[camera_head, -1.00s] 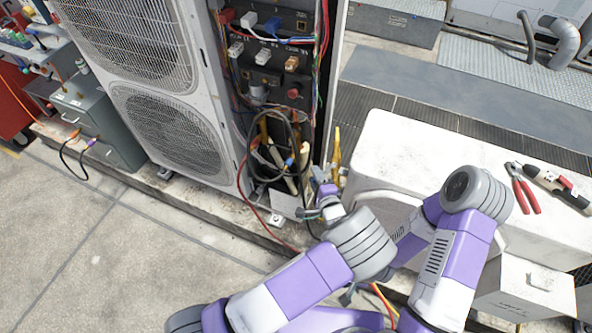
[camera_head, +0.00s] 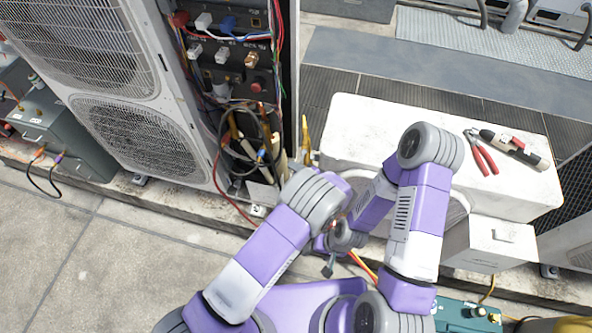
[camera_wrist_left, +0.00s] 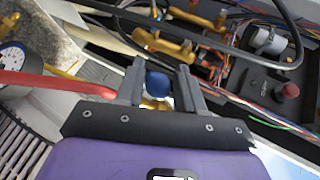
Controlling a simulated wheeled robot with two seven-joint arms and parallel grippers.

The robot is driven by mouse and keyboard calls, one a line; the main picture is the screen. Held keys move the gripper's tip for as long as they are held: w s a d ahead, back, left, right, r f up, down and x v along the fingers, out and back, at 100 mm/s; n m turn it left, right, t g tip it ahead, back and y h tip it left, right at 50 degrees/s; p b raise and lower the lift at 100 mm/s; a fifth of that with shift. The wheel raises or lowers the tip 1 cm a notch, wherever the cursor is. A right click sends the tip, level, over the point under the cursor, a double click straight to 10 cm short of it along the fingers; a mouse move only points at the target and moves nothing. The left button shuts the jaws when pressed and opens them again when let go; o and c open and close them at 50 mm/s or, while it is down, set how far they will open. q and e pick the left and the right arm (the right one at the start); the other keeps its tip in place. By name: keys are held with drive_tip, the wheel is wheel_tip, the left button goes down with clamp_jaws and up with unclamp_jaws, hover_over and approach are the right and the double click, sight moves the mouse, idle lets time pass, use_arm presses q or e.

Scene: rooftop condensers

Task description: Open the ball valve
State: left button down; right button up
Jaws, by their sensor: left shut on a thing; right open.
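In the left wrist view my left gripper (camera_wrist_left: 162,85) is shut on a rounded blue knob (camera_wrist_left: 157,83), with brass showing just below it. I take the knob for the ball valve's handle. Brass fittings (camera_wrist_left: 160,46) lie just beyond the fingertips. In the head view my left wrist hides the left fingers and the knob, in front of the tall unit's open service bay. My right gripper (camera_head: 330,264) is lower, beside the white box unit, partly covered by my arms, and holds nothing that I can see.
A red hose (camera_wrist_left: 60,83) and a gauge (camera_wrist_left: 14,57) are close on the left in the wrist view. Black cable loops (camera_head: 262,150) hang in the bay. Pliers (camera_head: 481,153) lie on the white box unit (camera_head: 375,125). Bare concrete (camera_head: 120,260) is at lower left.

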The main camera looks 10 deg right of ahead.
use_arm(q)
drive_tip(key=shift+s+d+f, duration=0.15)
drive_tip(key=shift+f, duration=0.05)
drive_tip(key=c, duration=0.8)
unclamp_jaws()
drive_tip(key=shift+r, duration=0.1)
drive_tip(key=shift+r, duration=0.3)
drive_tip(key=o, duration=0.3)
drive_tip(key=r+p, duration=0.1)
drive_tip(key=r, duration=0.1)
drive_tip(key=r+p, duration=0.1)
drive_tip(key=r, duration=0.2)
drive_tip(key=w+r, duration=0.1)
drive_tip(key=r, duration=0.1)
drive_tip(key=shift+r+p, duration=0.3)
drive_tip(key=shift+p, duration=0.1)
drive_tip(key=shift+s+r, duration=0.25)
drive_tip(key=shift+r, duration=0.3)
drive_tip(key=shift+s+r, duration=0.2)
drive_tip(key=shift+r, duration=0.35)
drive_tip(key=c, duration=0.3)
drive_tip(key=shift+w+f, duration=0.15)
